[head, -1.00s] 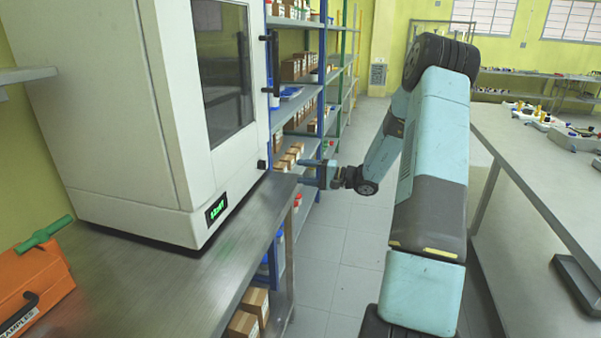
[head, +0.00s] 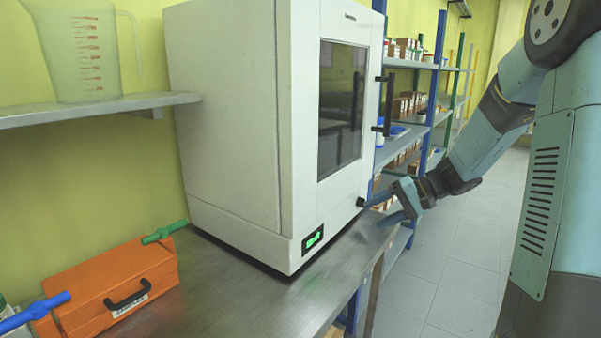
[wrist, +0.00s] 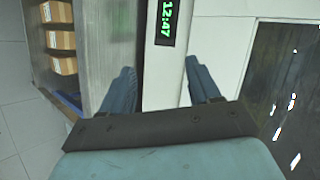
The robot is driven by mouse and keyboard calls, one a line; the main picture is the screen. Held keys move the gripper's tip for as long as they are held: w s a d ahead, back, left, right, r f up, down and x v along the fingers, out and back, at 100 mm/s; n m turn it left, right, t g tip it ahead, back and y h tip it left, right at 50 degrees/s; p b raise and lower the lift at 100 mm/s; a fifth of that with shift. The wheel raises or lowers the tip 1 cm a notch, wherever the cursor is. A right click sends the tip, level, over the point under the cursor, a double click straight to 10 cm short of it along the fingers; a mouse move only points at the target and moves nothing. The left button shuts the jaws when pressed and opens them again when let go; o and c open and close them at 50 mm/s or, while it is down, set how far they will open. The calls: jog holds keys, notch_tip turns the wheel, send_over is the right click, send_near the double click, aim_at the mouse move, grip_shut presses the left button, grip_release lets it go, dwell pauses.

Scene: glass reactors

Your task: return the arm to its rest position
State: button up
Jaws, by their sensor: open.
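My gripper (head: 397,205) is at the end of my arm, beside the front right corner of the steel bench (head: 225,305) in the head view. In the wrist view my gripper (wrist: 160,88) has its two blue fingers apart, with nothing between them. Beyond the fingers are the lower edge of the white cabinet (wrist: 210,40) and its green-lit display (wrist: 167,22). My arm reaches from the upper right of the head view down and left to the gripper. I cannot tell the exact gap between the fingers and the cabinet.
The white cabinet also stands on the bench in the head view (head: 235,120). An orange case (head: 115,290) and a wall shelf with a measuring jug (head: 88,50) are at left. Shelving with boxes (head: 405,105) stands behind. The tiled floor (head: 455,240) right of the bench is clear.

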jog(key=s+d+r+t+h, duration=0.1)
jog(key=s+r+h, duration=0.2)
jog(key=s, duration=0.5)
jog(key=s+r+n+t+h, duration=0.1)
jog(key=s+r+h, duration=0.3)
jog(key=s, duration=0.5)
jog(key=s+d+r+t+h, duration=0.1)
jog(key=s+r+h, duration=0.2)
jog(key=s, duration=0.6)
jog(key=shift+s+d+r+n+h, duration=0.2)
jog(key=shift+d+r+n+h, duration=0.2)
jog(key=shift+h, duration=0.1)
